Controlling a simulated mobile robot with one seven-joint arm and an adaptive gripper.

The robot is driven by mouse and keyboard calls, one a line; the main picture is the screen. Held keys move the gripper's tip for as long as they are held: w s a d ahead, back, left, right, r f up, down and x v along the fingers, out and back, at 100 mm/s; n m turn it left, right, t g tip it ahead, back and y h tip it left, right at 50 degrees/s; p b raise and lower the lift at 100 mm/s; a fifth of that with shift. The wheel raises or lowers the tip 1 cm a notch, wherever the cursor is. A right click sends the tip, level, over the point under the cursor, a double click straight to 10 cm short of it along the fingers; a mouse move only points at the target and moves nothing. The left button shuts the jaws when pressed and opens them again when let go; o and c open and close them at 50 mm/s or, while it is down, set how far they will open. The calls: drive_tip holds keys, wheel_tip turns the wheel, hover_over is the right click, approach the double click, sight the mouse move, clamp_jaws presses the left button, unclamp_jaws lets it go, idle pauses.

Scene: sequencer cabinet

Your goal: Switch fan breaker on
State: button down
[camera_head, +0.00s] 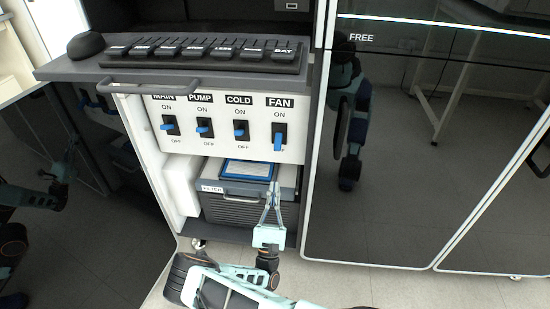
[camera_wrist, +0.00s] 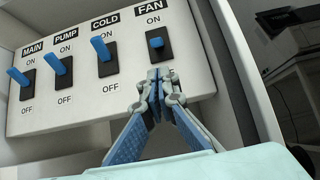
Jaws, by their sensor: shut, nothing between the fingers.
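The fan breaker (camera_head: 279,137) is at the right end of the white panel, under the FAN label. Its blue lever hangs down toward OFF in the head view. In the wrist view, the fan lever (camera_wrist: 156,43) looks short and blunt, unlike the raised levers beside it. My gripper (camera_head: 273,187) is shut and empty, below the fan breaker and in front of the filter box. In the wrist view, the fingertips of my gripper (camera_wrist: 156,76) are together just below the fan switch plate. I cannot tell whether they touch the panel.
The main (camera_head: 169,126), pump (camera_head: 204,128) and cold (camera_head: 240,130) breakers stand to the left, levers tilted up toward ON in the wrist view. A shelf with a handle (camera_head: 160,88) overhangs the panel. A filter box (camera_head: 240,210) sits below. A dark cabinet door (camera_head: 400,190) is at right.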

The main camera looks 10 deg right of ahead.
sight(278, 142)
drive_tip(key=shift+r, duration=0.1)
drive_tip(key=b+x, duration=0.1)
drive_tip(key=x, duration=0.9)
drive_tip(key=shift+s+r, duration=0.1)
drive_tip(key=shift+r, duration=0.05)
idle(0.4)
drive_tip(key=shift+s+g+p, duration=0.1)
drive_tip(key=shift+g+p, duration=0.3)
drive_tip(key=shift+p, duration=0.35)
